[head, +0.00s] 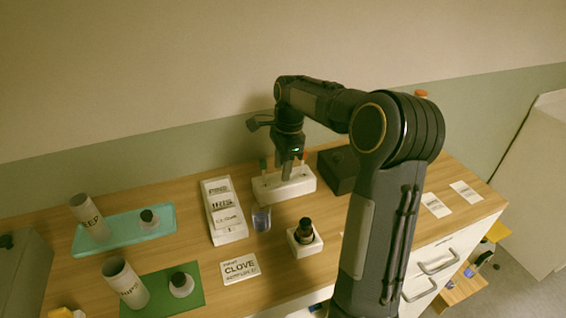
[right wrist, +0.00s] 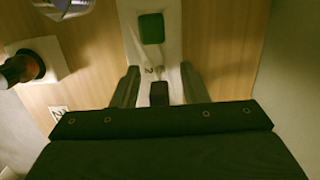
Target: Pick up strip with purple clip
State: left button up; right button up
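My right gripper (head: 287,170) points down over a white holder block (head: 271,190) at the back of the table. In the right wrist view the gripper (right wrist: 159,88) has its two fingers apart, on either side of the white block. A dark piece (right wrist: 158,94) shows between them; I cannot tell whether it is a clip or part of the gripper. A green clip (right wrist: 151,28) stands on the block ahead of the fingers, with a pale strip below it. I cannot make out a purple clip in either view. My left gripper is out of view.
A black box (head: 337,170) stands right of the holder. A white label tray (head: 223,212), a small glass (head: 261,219) and a dark bottle on a white base (head: 304,236) stand nearby. A teal tray (head: 118,243) and a green mat (head: 157,307) lie left.

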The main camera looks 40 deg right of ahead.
jog(key=shift+c, duration=0.4)
grip_shut()
jog(key=shift+r, duration=0.15)
jog(key=shift+r, duration=0.35)
jog(key=r, duration=0.8)
jog(key=shift+s+a+r, duration=0.1)
jog(key=shift+a+r, duration=0.2)
jog(key=shift+r, duration=0.1)
jog(key=s+a+p, duration=0.3)
jog(key=s+a, duration=0.3)
jog(key=a, duration=0.5)
jog(key=shift+s+a+r, duration=0.25)
jog(key=shift+r, duration=0.1)
